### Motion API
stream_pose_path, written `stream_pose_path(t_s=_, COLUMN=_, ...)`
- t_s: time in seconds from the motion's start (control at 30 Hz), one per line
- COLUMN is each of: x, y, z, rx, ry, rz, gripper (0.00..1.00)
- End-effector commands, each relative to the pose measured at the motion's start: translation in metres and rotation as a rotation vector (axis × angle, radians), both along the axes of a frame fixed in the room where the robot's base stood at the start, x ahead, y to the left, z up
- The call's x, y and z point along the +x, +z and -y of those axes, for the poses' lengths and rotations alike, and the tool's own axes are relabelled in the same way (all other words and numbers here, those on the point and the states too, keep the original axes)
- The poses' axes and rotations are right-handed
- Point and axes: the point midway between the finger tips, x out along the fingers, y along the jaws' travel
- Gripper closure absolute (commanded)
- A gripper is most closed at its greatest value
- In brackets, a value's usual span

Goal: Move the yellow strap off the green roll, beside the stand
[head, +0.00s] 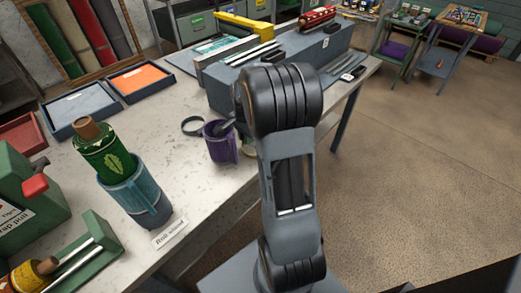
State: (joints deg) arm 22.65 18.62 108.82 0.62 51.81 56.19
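A green roll (106,160) with a pale leaf mark and a brown core end stands slightly tilted in a blue-teal cup-shaped stand (141,198) at the left of the bench. A card (170,233) reading "Roll stand" lies at its foot. I see no yellow strap on the visible part of the green roll; its lower part is hidden in the stand. My arm rises in the middle of the view, right of the roll. My gripper is not visible; the arm covers the area behind it.
A purple cup-like holder (219,143) and a dark ring (192,126) are left of my arm. A yellow roll (35,275) lies in a green cradle (93,258). Bare bench lies between stand and purple holder.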

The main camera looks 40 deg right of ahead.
Motion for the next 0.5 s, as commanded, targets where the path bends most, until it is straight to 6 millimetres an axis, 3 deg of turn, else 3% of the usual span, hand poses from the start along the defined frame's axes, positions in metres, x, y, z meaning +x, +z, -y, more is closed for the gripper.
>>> stream_pose_path(t_s=0.2, x=0.0001, y=0.0002, z=0.0000, rx=0.000, ry=0.000, rz=0.000, gripper=1.00)
stream_pose_path(t_s=0.5, x=0.0001, y=0.0003, z=0.0000, rx=0.000, ry=0.000, rz=0.000, gripper=1.00)
